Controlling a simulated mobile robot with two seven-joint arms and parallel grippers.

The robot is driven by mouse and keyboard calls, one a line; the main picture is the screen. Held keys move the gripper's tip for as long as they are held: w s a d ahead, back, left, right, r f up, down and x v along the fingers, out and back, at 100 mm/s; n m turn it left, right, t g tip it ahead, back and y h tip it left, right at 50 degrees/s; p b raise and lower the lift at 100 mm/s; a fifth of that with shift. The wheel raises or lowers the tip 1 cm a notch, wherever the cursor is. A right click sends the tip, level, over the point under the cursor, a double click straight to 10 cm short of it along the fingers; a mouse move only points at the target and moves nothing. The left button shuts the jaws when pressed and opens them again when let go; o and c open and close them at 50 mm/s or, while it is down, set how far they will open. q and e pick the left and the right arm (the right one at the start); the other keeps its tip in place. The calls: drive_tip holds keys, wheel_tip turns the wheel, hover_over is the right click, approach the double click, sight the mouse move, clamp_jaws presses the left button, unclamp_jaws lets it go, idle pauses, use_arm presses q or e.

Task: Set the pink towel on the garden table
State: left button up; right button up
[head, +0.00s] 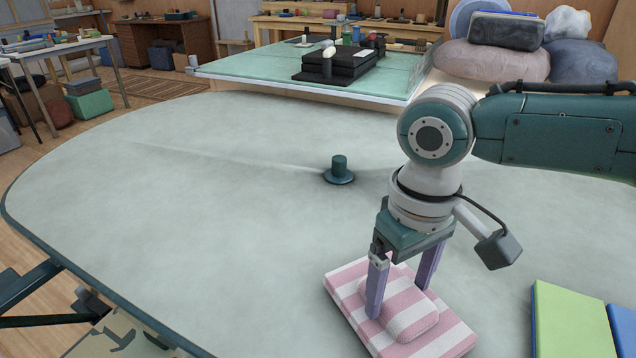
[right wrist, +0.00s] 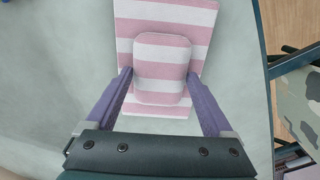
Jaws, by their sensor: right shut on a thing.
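The pink towel (head: 354,291) is a flat pink-and-white striped slab with a raised striped block on top. It is at the near right of the large grey-green garden table (head: 200,200). My right gripper (head: 400,295) points down with its purple fingers shut on the raised block of the towel. The right wrist view also shows the towel (right wrist: 190,15) with the fingers (right wrist: 162,95) on either side of the block. The towel looks level and low at the tabletop; I cannot tell whether its underside touches. My left gripper is not in view.
A dark teal round peg (head: 340,170) stands mid-table. A green slab (head: 568,318) and a blue one (head: 624,325) lie at the right front. A camouflage-patterned seat (head: 120,335) is below the near left edge.

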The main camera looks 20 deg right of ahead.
sight(399, 293)
drive_tip(key=shift+f+b, duration=0.3)
drive_tip(key=shift+f, duration=0.2)
idle(0.4)
drive_tip(key=o, duration=1.5)
drive_tip(key=shift+c, duration=0.2)
wheel_tip(399, 293, up, 9)
drive_tip(key=p, duration=0.3)
drive_tip(key=shift+r, duration=0.5)
